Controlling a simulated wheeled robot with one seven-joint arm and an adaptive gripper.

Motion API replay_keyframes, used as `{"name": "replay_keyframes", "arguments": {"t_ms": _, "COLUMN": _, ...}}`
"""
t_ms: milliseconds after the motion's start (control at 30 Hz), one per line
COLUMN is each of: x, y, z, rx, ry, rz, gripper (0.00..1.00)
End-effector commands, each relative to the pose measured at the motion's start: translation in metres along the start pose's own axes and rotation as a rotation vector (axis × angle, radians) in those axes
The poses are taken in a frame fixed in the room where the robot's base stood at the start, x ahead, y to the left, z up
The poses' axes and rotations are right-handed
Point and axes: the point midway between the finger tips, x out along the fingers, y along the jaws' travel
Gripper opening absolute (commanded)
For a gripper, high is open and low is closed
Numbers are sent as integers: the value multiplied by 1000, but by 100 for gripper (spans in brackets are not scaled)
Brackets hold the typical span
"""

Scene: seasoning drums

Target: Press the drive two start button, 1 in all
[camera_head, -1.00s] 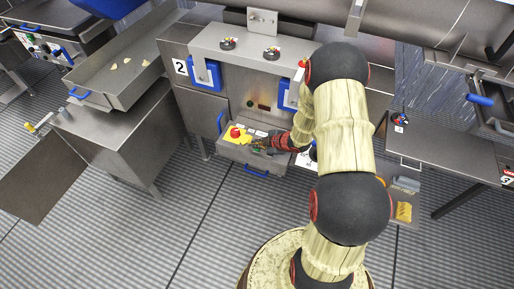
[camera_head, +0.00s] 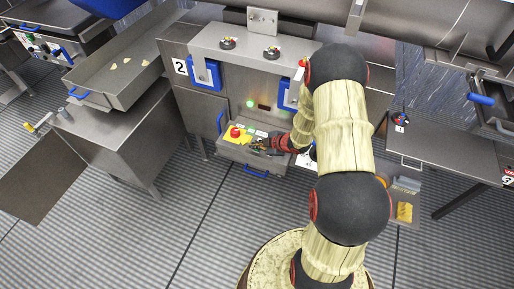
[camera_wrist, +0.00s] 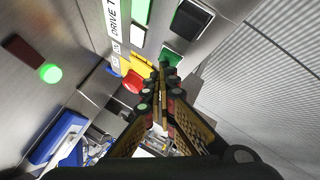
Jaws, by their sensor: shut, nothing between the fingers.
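The drive two control panel (camera_head: 225,141) is a steel box on the front of the machine marked 2. In the wrist view its label (camera_wrist: 114,18) reads "DRIVE T", the rest cut off. A green button (camera_wrist: 173,56) lies right at the fingertips of my gripper (camera_wrist: 164,67); I cannot tell whether they touch. My gripper (camera_head: 257,145) is shut and empty, over the panel. A red emergency-stop button (camera_wrist: 132,81) on a yellow plate (camera_wrist: 141,64) sits beside the fingers. A green lamp (camera_head: 250,103) on the machine front is lit; it also shows in the wrist view (camera_wrist: 50,73).
A blue handle (camera_head: 255,171) sticks out below the panel. Blue brackets (camera_head: 205,75) hang on the machine above. A steel tray (camera_head: 118,68) stands to the left, and a steel table (camera_head: 450,150) to the right.

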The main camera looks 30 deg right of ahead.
Motion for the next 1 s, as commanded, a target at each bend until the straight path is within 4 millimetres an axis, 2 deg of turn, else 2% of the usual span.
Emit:
{"name": "replay_keyframes", "arguments": {"t_ms": 533, "x": -12, "y": 8, "z": -9, "rx": 1, "ry": 0, "rz": -1, "gripper": 0}}
{"name": "replay_keyframes", "arguments": {"t_ms": 1000, "x": -15, "y": 10, "z": -11, "rx": 0, "ry": 0, "rz": 0, "gripper": 0}}
